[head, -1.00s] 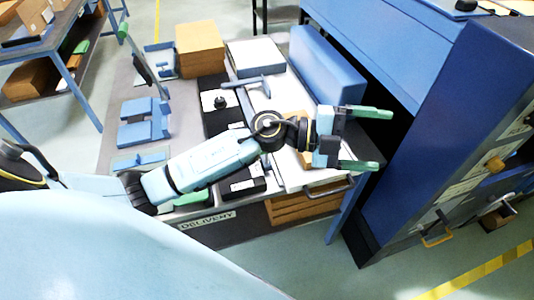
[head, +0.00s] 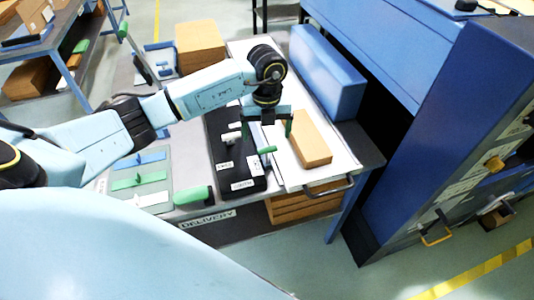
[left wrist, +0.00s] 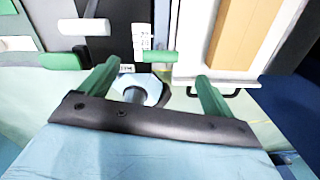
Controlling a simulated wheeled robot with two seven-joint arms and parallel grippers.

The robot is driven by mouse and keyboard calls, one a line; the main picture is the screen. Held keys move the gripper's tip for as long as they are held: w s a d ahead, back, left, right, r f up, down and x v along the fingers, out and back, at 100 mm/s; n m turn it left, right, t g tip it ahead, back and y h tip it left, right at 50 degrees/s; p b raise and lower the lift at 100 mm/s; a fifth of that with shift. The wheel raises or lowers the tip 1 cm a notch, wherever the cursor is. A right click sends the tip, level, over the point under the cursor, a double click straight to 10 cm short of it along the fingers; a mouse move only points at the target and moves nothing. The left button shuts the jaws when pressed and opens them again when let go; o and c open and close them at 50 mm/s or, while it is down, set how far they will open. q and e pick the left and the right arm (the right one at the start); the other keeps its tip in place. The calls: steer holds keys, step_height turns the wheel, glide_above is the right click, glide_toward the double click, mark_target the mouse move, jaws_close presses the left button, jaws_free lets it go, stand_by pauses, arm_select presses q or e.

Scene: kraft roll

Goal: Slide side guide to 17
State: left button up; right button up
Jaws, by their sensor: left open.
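My left gripper (head: 266,128) points down over the seam between the black panel (head: 219,130) and the white tray in the head view. Its green fingers are spread and hold nothing. A narrow blue strip (left wrist: 162,20), which looks like the side guide, runs along the tray's left edge in the left wrist view. A small green tab (head: 267,150) sits by its near end; the tab also shows in the left wrist view (left wrist: 162,57), just beyond the gap between the fingertips. No number 17 is readable. My right gripper is not in view.
A brown block (head: 310,145) lies on the white tray (head: 335,165), right of my gripper. A long blue block (head: 325,75) stands behind it. A tall blue cabinet (head: 440,130) is at the right. A green handle (head: 194,196) is at the table's front edge.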

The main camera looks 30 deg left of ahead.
mark_target(267, 148)
arm_select(q)
step_height(267, 148, down, 8)
steer(key=shift+f, duration=0.15)
steer(key=shift+f+b, duration=0.3)
steer(key=shift+f, duration=0.35)
steer(key=shift+c, duration=0.4)
steer(key=c, duration=1.3)
steer(key=shift+s+d+r+p, duration=0.15)
steer(key=shift+s+d+p, duration=0.35)
steer(key=shift+d+p, duration=0.15)
steer(key=o, duration=1.4)
